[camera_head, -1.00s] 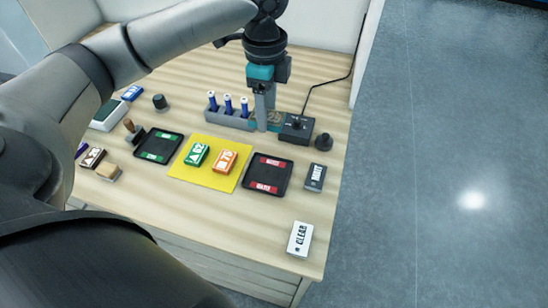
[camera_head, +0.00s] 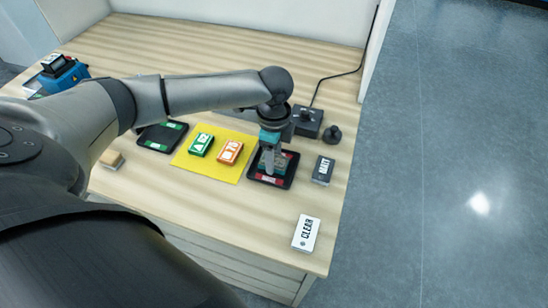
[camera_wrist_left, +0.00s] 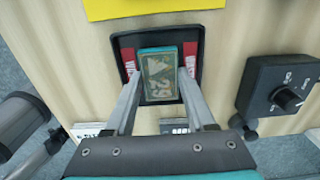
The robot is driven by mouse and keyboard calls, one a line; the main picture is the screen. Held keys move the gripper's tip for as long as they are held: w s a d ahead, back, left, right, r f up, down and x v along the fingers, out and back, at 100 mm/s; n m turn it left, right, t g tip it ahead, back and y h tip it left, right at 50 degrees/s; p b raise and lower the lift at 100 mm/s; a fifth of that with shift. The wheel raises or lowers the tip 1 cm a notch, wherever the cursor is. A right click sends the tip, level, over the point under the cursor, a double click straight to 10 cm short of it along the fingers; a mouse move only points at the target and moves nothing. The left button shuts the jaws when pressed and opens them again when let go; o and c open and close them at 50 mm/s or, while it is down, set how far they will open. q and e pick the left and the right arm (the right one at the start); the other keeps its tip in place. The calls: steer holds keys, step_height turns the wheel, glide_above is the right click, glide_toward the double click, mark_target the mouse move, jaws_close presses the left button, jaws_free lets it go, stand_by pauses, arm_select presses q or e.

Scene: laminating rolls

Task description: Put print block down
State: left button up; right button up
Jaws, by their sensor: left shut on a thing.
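My left gripper (camera_head: 268,163) points down over the black tray with red labels (camera_head: 288,182), to the right of the yellow mat. It is shut on the print block (camera_wrist_left: 160,75), a teal-edged block with a greenish patterned top, which shows between the two fingers in the left wrist view. The block is within the outline of the black tray (camera_wrist_left: 118,44); I cannot tell whether it touches the tray floor. In the head view the fingers partly cover the block. My right gripper is not in view.
The yellow mat (camera_head: 212,172) holds a green block (camera_head: 201,145) and an orange block (camera_head: 230,152). A tray with green labels (camera_head: 160,137) lies to their left. A HALT block (camera_head: 323,170), a CLEAR block (camera_head: 306,234), a dial box (camera_head: 308,121) and a dark knob (camera_head: 332,134) are to the right.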

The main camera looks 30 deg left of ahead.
arm_select(q)
steer(key=shift+f, duration=0.3)
steer(key=o, duration=1.3)
steer(key=shift+f, duration=0.1)
steer(key=shift+o, duration=0.2)
step_height(320, 180, up, 12)
steer(key=p, duration=0.1)
steer(key=shift+r+p, duration=0.2)
steer(key=shift+p, duration=0.2)
